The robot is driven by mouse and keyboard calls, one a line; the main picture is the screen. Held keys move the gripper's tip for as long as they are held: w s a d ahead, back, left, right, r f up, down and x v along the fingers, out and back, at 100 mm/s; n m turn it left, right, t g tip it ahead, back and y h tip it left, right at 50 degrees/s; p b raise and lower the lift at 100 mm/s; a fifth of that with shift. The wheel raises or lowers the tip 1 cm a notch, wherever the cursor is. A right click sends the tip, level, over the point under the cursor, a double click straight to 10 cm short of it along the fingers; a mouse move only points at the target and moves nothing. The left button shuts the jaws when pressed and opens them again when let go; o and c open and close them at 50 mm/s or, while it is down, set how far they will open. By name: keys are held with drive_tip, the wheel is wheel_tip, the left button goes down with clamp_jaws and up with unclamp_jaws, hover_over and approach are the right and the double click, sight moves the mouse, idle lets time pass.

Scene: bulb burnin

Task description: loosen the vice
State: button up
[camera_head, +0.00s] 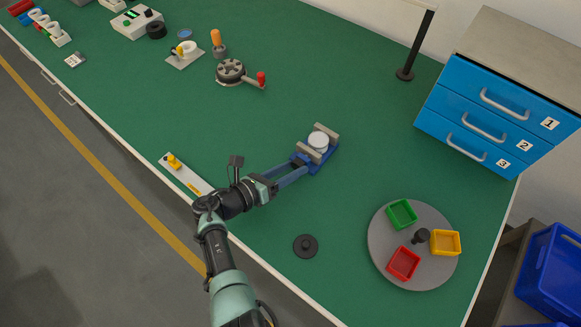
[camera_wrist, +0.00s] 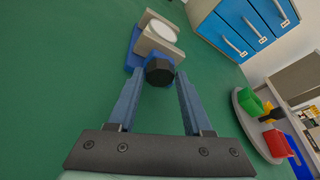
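The vice (camera_head: 325,150) stands on the green bench, with a blue base and two light grey jaws. A round white piece (camera_head: 318,141) sits between the jaws; it also shows in the wrist view (camera_wrist: 160,30). A black faceted knob (camera_wrist: 160,71) is on the vice's near end, facing my gripper. My gripper (camera_head: 298,166) reaches to this near end. In the wrist view its two blue fingers (camera_wrist: 160,80) are apart, with tips close to either side of the knob. I cannot see clear contact with the knob.
A grey turntable (camera_head: 385,245) with green, red and yellow trays stands at right. A black disc (camera_head: 305,246) lies near the front edge. A blue drawer cabinet (camera_head: 480,115) stands behind. A crank device (camera_head: 232,71) is further left. Bench between is clear.

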drive_tip(key=shift+o, duration=0.3)
drive_tip(key=shift+s+a+r, duration=0.15)
drive_tip(key=shift+s+a, duration=0.05)
drive_tip(key=shift+a, duration=0.05)
drive_tip(key=p+v, duration=0.2)
drive_tip(key=v, duration=1)
drive_tip(key=shift+s+a, duration=0.15)
